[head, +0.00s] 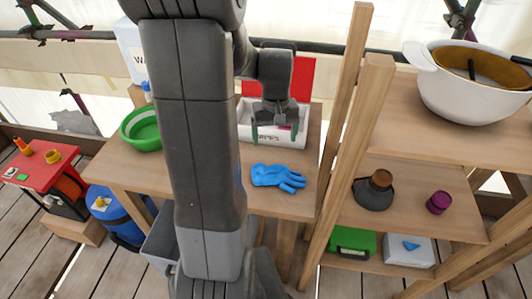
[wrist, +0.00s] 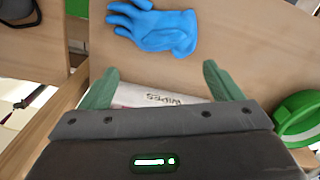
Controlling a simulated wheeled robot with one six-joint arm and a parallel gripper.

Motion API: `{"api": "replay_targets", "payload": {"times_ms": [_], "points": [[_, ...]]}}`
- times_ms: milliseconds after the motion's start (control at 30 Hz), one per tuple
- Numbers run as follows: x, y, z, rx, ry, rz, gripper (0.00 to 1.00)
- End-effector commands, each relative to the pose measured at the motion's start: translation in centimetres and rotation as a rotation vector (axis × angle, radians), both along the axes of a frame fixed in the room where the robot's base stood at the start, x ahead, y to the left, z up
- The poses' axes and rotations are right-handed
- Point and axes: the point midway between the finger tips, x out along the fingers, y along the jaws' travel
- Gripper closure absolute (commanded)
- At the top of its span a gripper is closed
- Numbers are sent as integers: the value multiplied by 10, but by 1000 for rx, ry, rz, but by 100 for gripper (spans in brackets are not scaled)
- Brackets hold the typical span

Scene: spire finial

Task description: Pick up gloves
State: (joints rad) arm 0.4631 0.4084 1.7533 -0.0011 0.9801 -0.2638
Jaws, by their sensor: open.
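The blue gloves (head: 278,177) lie flat near the front edge of the wooden table, fingers pointing right in the head view. They also show in the wrist view (wrist: 155,27) at the top, beyond my fingertips. My gripper (head: 275,136) is open and empty, with green fingers, over the white box marked WIPES at the back of the table. In the wrist view my gripper (wrist: 157,80) has its two green fingers spread wide, apart from the gloves. Part of the table is hidden behind my arm.
The white wipes box (head: 245,120) sits under my gripper. A green bowl (head: 140,130) stands at the table's left. A wooden ladder-like frame (head: 345,150) rises right of the table, before shelves with a large white pot (head: 455,95). The table around the gloves is clear.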

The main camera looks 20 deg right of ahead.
Motion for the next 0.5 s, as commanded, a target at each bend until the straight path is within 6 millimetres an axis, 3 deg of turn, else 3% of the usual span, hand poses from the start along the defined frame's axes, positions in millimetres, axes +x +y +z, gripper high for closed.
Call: {"api": "replay_targets", "payload": {"times_ms": [500], "points": [[1, -1, -77, 3, 3, -2, 15]]}}
